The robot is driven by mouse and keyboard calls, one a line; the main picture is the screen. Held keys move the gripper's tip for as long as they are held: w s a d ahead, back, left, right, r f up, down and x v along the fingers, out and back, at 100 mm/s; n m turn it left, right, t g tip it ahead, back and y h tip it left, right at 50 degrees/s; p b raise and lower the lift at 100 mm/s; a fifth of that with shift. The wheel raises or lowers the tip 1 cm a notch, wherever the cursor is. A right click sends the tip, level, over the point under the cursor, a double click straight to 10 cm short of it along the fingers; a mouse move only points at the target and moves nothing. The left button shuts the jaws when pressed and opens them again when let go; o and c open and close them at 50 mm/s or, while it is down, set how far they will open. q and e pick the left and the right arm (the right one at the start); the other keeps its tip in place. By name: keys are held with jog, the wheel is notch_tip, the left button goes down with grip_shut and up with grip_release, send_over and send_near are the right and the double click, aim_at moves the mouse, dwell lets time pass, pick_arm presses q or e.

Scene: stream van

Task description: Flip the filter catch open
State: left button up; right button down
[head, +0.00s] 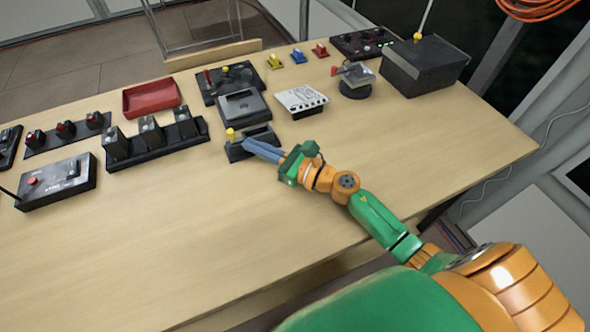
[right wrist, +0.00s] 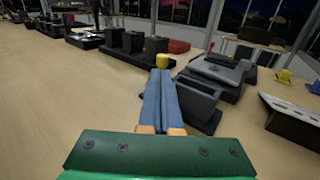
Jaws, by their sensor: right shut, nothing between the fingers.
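A small black unit with a yellow knob (head: 230,134) at its left end stands on the table (head: 180,240) in the head view; it may be the filter catch, but I cannot tell for certain. My right gripper (head: 248,143) reaches over this unit from the right, its blue fingers shut and empty. In the right wrist view the yellow knob (right wrist: 162,60) appears just beyond the closed fingertips (right wrist: 160,73). I cannot tell whether they touch it. The fingers hide part of the black unit (right wrist: 199,106). My left gripper is out of view.
A grey-black box (head: 244,107) stands just behind the unit, with a white panel (head: 301,99) to its right. A black row of blocks (head: 155,141) and a red tray (head: 151,97) stand to the left. The table's front is clear.

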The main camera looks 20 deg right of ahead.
jog(key=v, duration=0.5)
jog(key=shift+s+a+r, duration=0.25)
jog(key=shift+a, duration=0.15)
jog(key=shift+s+d+f+b, duration=0.25)
jog(key=shift+s+d+b, duration=0.15)
jog(key=shift+d+b, duration=0.2)
jog(key=shift+s+d+f+b, duration=0.3)
jog(key=shift+s+d+b, duration=0.15)
jog(key=shift+d+b, duration=0.15)
jog(key=shift+r+v, duration=0.25)
jog(key=shift+v, duration=1)
jog(key=shift+s+d+r, duration=0.1)
jog(key=shift+s+r, duration=0.1)
jog(key=shift+s, duration=0.15)
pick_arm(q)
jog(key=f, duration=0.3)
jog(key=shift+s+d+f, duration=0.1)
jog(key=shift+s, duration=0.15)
pick_arm(e)
jog(key=shift+w, duration=0.1)
jog(key=shift+w, duration=0.1)
